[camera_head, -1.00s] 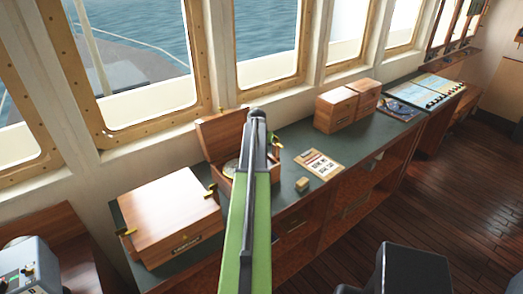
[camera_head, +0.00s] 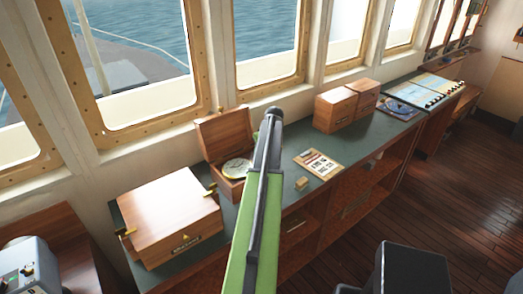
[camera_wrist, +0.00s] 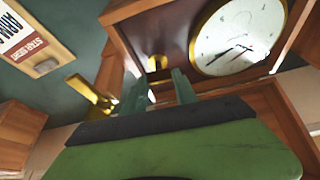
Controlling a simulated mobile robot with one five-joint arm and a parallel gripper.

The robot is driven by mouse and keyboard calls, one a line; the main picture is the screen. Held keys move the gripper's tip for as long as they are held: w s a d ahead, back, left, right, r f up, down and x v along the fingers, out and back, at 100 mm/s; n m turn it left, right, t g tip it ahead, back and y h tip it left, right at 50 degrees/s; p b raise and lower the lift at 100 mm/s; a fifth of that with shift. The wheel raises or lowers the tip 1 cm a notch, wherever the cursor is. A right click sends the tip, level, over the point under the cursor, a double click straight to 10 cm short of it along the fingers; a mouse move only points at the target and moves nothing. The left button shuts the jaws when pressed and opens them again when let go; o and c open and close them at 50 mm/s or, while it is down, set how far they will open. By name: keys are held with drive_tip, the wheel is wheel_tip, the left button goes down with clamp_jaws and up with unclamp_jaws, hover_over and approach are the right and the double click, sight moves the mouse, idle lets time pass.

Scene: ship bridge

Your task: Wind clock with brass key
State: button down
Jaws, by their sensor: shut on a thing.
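The clock has a white dial in a brass ring and sits in an open-lidded wooden box. In the head view the dial (camera_head: 237,167) shows just left of my arm. In the wrist view the clock (camera_wrist: 240,35) is at the upper right, beyond my fingers. My gripper (camera_wrist: 158,88) has its two green fingers close together, pointing at the box. A small brass piece, which looks like the key (camera_wrist: 157,64), shows at the fingertips; its shape is mostly hidden. In the head view the fingers (camera_head: 262,136) are largely behind my arm.
A brass fitting (camera_wrist: 90,100) stands beside the clock box. A closed wooden chest (camera_head: 170,210) is left on the green counter. A paper card (camera_head: 318,163) and small block (camera_head: 302,183) lie to the right. Two wooden boxes (camera_head: 337,108) stand further right.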

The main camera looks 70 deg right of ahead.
drive_tip(key=shift+s, duration=0.2)
idle(0.4)
drive_tip(key=c, duration=1)
unclamp_jaws()
drive_tip(key=shift+o, duration=0.2)
drive_tip(key=shift+r, duration=0.1)
drive_tip(key=p+v, duration=1.6)
drive_tip(key=v, duration=0.1)
drive_tip(key=shift+r, duration=0.1)
